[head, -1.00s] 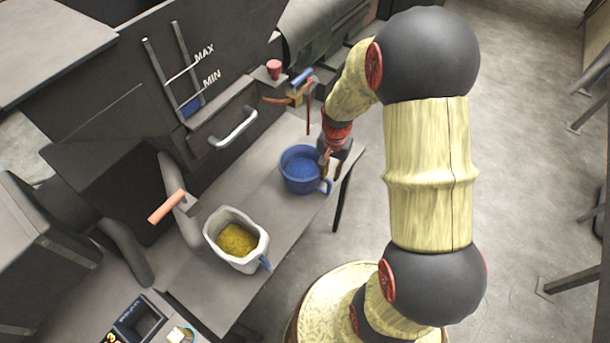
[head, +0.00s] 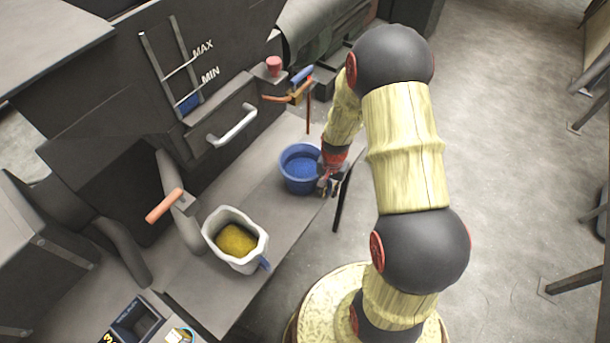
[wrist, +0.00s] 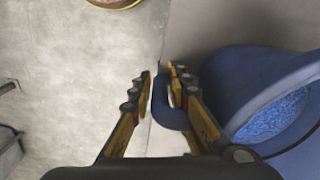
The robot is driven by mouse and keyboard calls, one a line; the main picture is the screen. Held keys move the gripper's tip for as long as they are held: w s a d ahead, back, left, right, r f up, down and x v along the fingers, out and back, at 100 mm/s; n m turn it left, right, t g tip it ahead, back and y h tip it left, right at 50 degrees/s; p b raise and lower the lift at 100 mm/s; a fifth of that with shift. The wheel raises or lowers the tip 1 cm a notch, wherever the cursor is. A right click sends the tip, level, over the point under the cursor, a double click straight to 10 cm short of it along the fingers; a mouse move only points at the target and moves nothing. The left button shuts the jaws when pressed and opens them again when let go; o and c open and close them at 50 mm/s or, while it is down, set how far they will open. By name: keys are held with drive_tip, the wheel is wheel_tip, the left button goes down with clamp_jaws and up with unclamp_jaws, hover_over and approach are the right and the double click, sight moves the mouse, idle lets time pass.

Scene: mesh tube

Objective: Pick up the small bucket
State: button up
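The small blue bucket (head: 299,183) stands upright on the grey bench, with blue grainy contents. In the wrist view the bucket (wrist: 235,90) fills the right side, and its blue handle (wrist: 165,108) sticks out towards the middle. My gripper (head: 328,186) is at the bucket's right side in the head view. In the wrist view my gripper (wrist: 160,90) is open, with one finger on each side of the handle. A narrow gap shows at the left finger; whether the right finger touches the handle I cannot tell.
A whitish jug (head: 236,262) with yellow contents stands nearer on the bench (head: 250,205). A dark machine with a metal handle (head: 232,126) and an orange-gripped lever (head: 165,205) borders the bench. Open floor (head: 510,150) lies to the right.

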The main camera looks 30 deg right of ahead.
clamp_jaws()
idle(0.8)
